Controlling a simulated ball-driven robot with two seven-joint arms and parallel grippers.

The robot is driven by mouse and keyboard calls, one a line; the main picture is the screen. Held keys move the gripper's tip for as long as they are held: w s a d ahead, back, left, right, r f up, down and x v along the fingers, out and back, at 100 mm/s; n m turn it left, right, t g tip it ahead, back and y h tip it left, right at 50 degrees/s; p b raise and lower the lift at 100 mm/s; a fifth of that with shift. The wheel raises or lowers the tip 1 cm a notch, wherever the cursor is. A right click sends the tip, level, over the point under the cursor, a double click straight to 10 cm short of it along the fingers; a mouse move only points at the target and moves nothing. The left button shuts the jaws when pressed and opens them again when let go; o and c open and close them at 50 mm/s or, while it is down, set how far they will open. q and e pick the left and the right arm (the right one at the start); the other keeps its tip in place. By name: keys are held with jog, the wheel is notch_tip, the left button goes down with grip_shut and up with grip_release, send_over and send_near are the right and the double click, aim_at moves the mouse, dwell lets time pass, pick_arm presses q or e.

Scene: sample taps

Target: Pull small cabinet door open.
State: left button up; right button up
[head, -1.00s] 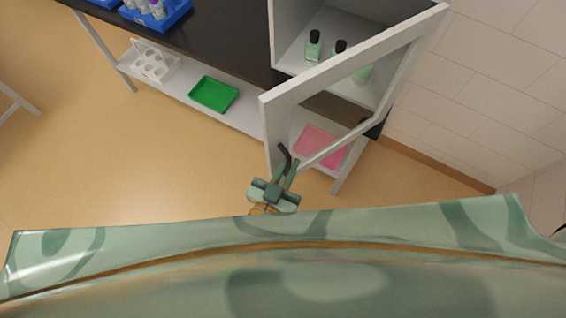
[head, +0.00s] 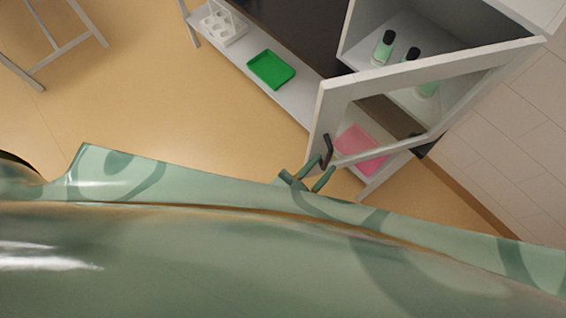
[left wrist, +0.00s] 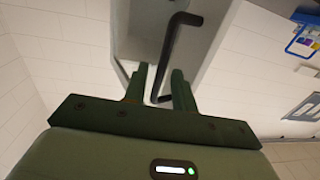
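The small cabinet (head: 360,30) stands at the upper right in the head view. Its white-framed door (head: 400,78) with a clear pane is swung well open toward me. The dark bar handle (head: 327,150) is at the door's near free edge, and it shows in the left wrist view (left wrist: 172,50). My left gripper (head: 322,168) is open just below the handle. In the left wrist view its two green fingers (left wrist: 159,80) stand apart, with the handle's lower end between or just beyond their tips; contact is not clear. My right gripper is out of view.
Bottles with black caps (head: 383,48) stand inside the cabinet. A green tray (head: 271,69), a white holder (head: 222,27) and a pink tray (head: 361,149) lie on the low shelf. A tiled wall (head: 520,130) is at right. Open floor (head: 170,100) lies left.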

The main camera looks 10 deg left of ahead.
pick_arm(q)
jog(key=b+v, duration=0.1)
jog(key=v, duration=1.2)
jog(key=shift+b, duration=0.3)
jog(key=shift+s, duration=0.1)
jog(key=shift+c, duration=0.4)
